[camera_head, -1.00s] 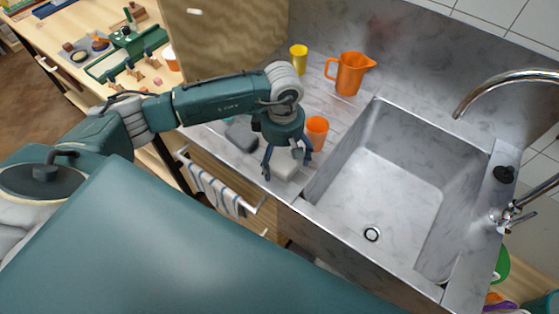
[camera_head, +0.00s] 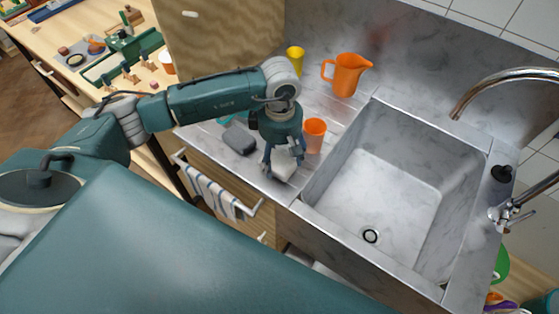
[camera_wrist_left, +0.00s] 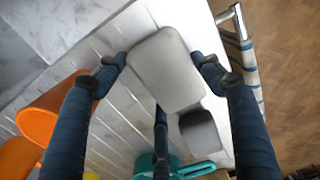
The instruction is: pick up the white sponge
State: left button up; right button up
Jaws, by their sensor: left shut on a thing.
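The white sponge (camera_wrist_left: 166,68) is a pale rounded block between the fingers of my left gripper (camera_wrist_left: 165,72) in the left wrist view. In the head view, the sponge (camera_head: 284,168) shows low between the fingertips of my left gripper (camera_head: 284,164), over the front part of the ribbed counter left of the sink. The gripper is shut on it. I cannot tell whether the sponge is clear of the counter. My right gripper is not in view.
A dark grey block (camera_head: 239,138) lies left of the gripper. An orange cup (camera_head: 315,135) stands close on its right. An orange jug (camera_head: 346,75) and yellow cup (camera_head: 296,58) stand farther back. The sink (camera_head: 375,190) is to the right. A towel (camera_head: 213,193) hangs on the front rail.

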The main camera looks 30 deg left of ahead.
aim_at(280, 157)
pick_arm(q)
notch_tip(280, 157, up, 19)
jog(key=b, duration=0.4)
jog(key=shift+f, duration=0.2)
jog(key=o, duration=0.4)
jog(key=shift+c, duration=0.2)
jog(key=c, duration=0.5)
jog(key=shift+f, duration=0.15)
